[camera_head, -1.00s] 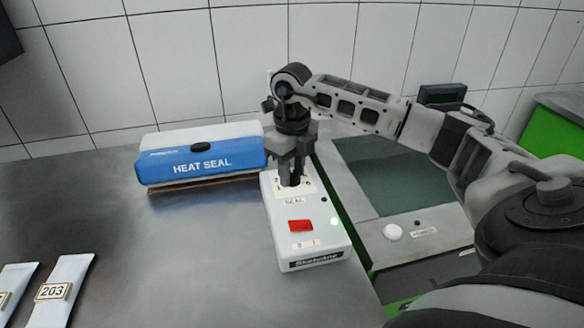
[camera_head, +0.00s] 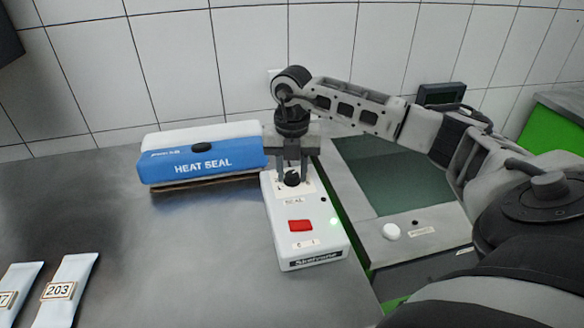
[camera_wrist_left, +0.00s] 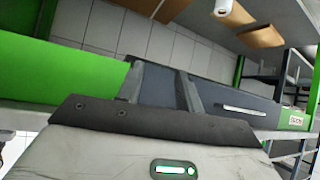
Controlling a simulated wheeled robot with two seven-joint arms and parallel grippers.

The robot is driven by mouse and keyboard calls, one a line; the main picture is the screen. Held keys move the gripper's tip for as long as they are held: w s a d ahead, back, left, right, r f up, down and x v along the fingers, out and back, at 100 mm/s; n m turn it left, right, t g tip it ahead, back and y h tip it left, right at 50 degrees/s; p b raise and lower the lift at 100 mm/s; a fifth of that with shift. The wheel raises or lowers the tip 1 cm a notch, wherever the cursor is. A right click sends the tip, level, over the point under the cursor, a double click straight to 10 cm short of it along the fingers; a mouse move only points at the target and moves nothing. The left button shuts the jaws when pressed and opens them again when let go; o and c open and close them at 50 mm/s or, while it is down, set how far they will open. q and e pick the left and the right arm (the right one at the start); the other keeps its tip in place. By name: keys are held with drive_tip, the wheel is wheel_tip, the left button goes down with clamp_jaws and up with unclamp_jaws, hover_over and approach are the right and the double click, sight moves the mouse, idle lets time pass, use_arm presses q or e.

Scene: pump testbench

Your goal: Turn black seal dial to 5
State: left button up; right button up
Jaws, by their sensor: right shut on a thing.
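The black seal dial (camera_head: 292,179) sits at the back end of the white control box (camera_head: 283,222), above the "SEAL" label. My right gripper (camera_head: 292,176) points straight down over it, with one finger on each side, shut on the dial. The dial's pointer and most of its scale are too small or covered to read. My left gripper (camera_wrist_left: 160,90) shows only in the left wrist view; its two grey fingers stand apart with nothing between them.
The box has a red switch (camera_head: 300,226) and a lit green lamp. A blue and white heat sealer (camera_head: 203,160) stands just left of it. Packets (camera_head: 66,290) lie at the front left. A green-edged machine (camera_head: 400,219) borders the right. The grey table's middle is clear.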

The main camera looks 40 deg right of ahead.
sight(292, 174)
drive_tip(key=shift+r+m, duration=0.1)
drive_tip(key=shift+m, duration=0.6)
drive_tip(key=o, duration=1)
drive_tip(key=shift+c, duration=0.2)
wheel_tip(292, 174, up, 16)
drive_tip(key=shift+p, duration=0.35)
